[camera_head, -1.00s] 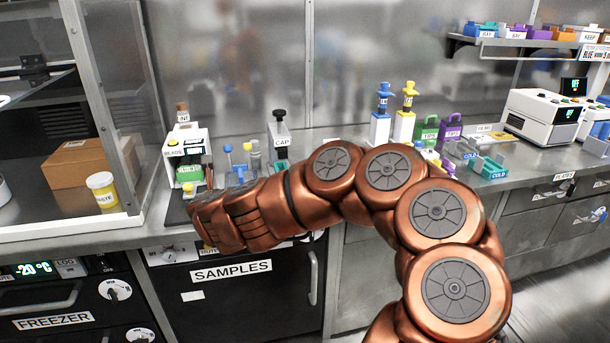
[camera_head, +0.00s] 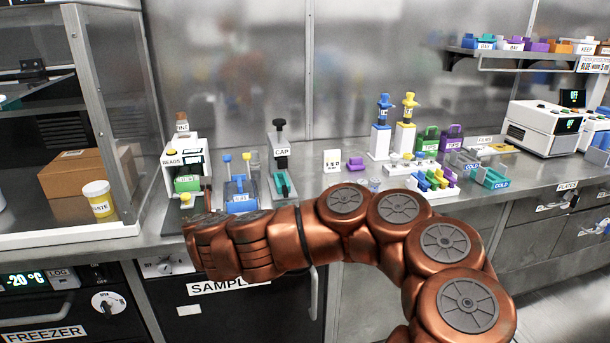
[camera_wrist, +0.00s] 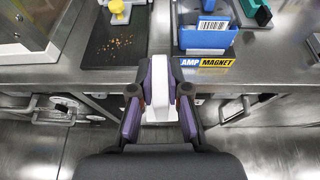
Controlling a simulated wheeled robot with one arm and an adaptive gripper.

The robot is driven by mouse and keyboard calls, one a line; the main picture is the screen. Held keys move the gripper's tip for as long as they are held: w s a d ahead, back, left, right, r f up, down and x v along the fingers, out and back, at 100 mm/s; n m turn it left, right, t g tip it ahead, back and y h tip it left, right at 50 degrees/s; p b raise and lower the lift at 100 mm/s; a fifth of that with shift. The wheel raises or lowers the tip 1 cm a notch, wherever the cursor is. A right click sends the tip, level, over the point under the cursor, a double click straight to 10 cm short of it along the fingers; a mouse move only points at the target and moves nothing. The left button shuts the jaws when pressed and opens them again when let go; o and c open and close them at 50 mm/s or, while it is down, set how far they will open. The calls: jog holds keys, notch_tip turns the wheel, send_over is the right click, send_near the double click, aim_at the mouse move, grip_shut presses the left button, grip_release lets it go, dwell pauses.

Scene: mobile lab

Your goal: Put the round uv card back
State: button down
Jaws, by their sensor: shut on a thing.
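My gripper (camera_wrist: 160,92) is shut on a white piece (camera_wrist: 158,74), held between its purple-lined fingers in the wrist view. The piece shows as a narrow upright strip in front of the counter edge. I cannot tell from this angle whether it is the round uv card, as no round face shows. In the head view my arm bends to the left and its end hides the gripper and the held piece. A small white card with dark marks (camera_head: 331,160) stands on the counter in the head view; I cannot read it.
A black mat (camera_wrist: 108,50) with orange crumbs lies left of the piece, and a blue box (camera_wrist: 208,36) by the AMP MAGNET label (camera_wrist: 207,62) lies right. The CAP press (camera_head: 281,150), bead dispenser (camera_head: 187,160), pipette stands and colored racks (camera_head: 430,180) line the counter.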

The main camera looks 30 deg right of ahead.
jog(key=s+d+r+n+y, duration=0.1)
jog(key=s+d+r, duration=0.1)
jog(key=d, duration=1.2)
jog(key=s+d+r+n+y, duration=0.1)
jog(key=s+d+r+y, duration=0.1)
jog(key=d, duration=1.3)
jog(key=s+d+r+n+y, duration=0.1)
jog(key=s+d+r+n, duration=0.1)
jog(key=d, duration=1.2)
notch_tip(320, 180, up, 2)
jog(key=shift+s+d+t+y, duration=0.3)
jog(key=shift+s+y, duration=0.1)
jog(key=shift+s, duration=0.05)
